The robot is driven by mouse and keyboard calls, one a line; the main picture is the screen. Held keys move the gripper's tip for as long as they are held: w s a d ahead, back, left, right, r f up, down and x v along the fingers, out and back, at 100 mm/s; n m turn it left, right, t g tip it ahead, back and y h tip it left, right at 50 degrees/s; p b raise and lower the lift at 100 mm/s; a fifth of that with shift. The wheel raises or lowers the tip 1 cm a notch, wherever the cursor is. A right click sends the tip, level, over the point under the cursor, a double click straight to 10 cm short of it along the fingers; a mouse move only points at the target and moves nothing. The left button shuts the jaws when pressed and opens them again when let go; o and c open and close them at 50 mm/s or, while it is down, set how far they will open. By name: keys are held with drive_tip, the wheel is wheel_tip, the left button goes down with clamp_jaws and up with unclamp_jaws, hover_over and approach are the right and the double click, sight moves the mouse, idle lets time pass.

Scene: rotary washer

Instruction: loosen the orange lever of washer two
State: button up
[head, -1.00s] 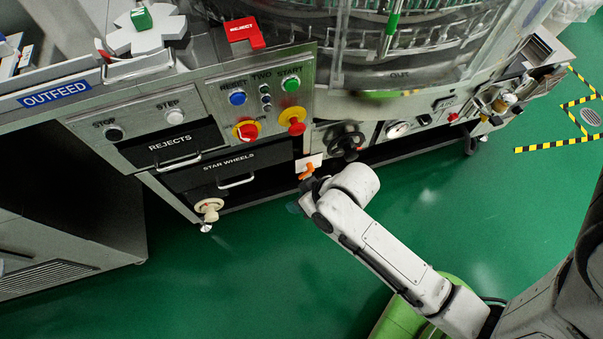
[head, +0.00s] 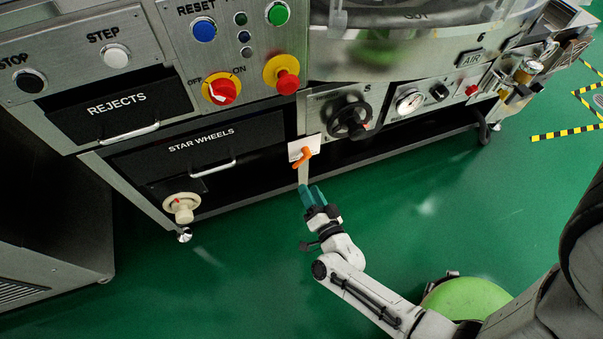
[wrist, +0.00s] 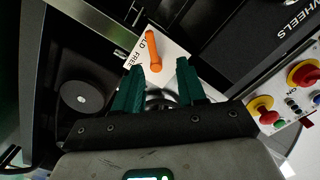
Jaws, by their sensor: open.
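The orange lever (head: 302,157) sits on a small white plate (head: 313,144) on the washer's front, right of the star wheels drawer. In the wrist view the lever (wrist: 153,52) lies ahead of and between the fingertips, over a white label (wrist: 167,66) with partly hidden lettering ending in "OLD". My gripper (head: 309,188) has teal fingers and is just below the lever in the head view. In the wrist view the gripper (wrist: 158,76) is open, its fingers apart with nothing between them. The lever appears clear of both fingers; I cannot tell the exact gap.
A black handwheel (head: 350,119) is right of the lever. The star wheels drawer (head: 205,150) and a cream knob (head: 182,205) are to the left. Red-and-yellow controls (head: 285,75) are above. The green floor (head: 430,190) in front is open.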

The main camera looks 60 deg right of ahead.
sight(301, 164)
drive_tip(key=shift+m+h, duration=0.4)
drive_tip(key=b+x, duration=0.1)
drive_tip(key=x, duration=0.6)
drive_tip(key=d+f+b+x, duration=0.1)
drive_tip(key=x, duration=0.2)
drive_tip(key=shift+s+d+b, duration=0.15)
drive_tip(key=shift+s+b, duration=0.05)
drive_tip(key=shift+b, duration=0.15)
clamp_jaws()
